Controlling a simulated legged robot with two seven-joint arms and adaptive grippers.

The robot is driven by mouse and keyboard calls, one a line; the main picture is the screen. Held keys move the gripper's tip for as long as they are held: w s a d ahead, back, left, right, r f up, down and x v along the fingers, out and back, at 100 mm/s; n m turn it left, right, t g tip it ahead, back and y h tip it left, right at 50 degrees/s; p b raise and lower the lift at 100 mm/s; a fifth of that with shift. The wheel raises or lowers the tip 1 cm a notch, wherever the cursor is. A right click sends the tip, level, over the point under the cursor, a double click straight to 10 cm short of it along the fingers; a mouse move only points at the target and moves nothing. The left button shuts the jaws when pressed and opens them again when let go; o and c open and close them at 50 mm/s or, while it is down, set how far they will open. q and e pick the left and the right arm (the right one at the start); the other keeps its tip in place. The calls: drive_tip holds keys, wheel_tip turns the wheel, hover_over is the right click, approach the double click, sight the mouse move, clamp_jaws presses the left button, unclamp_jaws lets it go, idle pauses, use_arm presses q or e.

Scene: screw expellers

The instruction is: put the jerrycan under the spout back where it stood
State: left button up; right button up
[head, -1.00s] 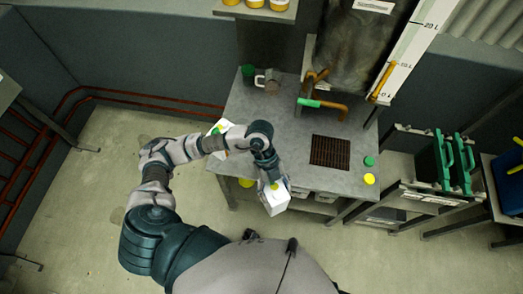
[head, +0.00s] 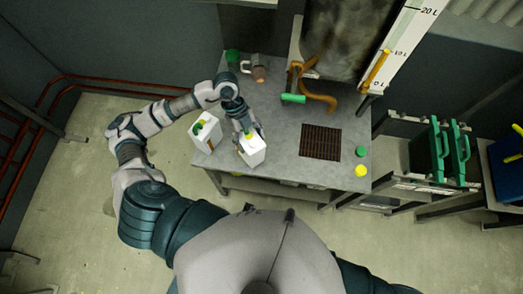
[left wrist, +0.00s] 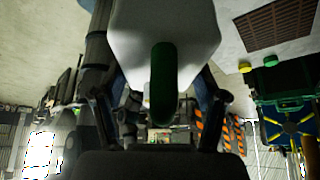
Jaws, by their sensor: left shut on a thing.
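My left gripper (head: 243,130) is shut on a white jerrycan (head: 254,151). It holds the can at the front edge of the grey table; I cannot tell whether the can touches the top. In the left wrist view the white jerrycan (left wrist: 165,28) fills the top middle, with its green handle (left wrist: 162,85) between the fingers. A second white jerrycan (head: 205,139) with a green handle stands at the table's left front corner. The brown spout (head: 322,97) with a green lever (head: 293,99) is at the back, and the grate (head: 321,142) in front of it is bare. My right gripper is out of view.
The grey table (head: 285,150) is clear between the held can and the grate. A green cap (head: 361,151) and a yellow cap (head: 361,171) lie right of the grate. A green cup (head: 233,57) and a mug (head: 258,73) stand at the back left.

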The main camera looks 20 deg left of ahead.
sight(246, 132)
use_arm(q)
drive_tip(key=shift+w+a, duration=0.85)
drive_tip(key=shift+a, duration=0.05)
drive_tip(key=shift+w+a, duration=0.2)
drive_tip(key=shift+a, duration=0.1)
drive_tip(key=f, duration=0.3)
drive_tip(key=shift+a+f, duration=0.25)
drive_tip(key=shift+a, duration=0.15)
drive_tip(key=shift+a+f, duration=0.1)
drive_tip(key=shift+f, duration=0.05)
drive_tip(key=o, duration=1.5)
drive_tip(key=shift+s, duration=0.1)
drive_tip(key=o, duration=0.3)
drive_tip(key=shift+d, duration=0.35)
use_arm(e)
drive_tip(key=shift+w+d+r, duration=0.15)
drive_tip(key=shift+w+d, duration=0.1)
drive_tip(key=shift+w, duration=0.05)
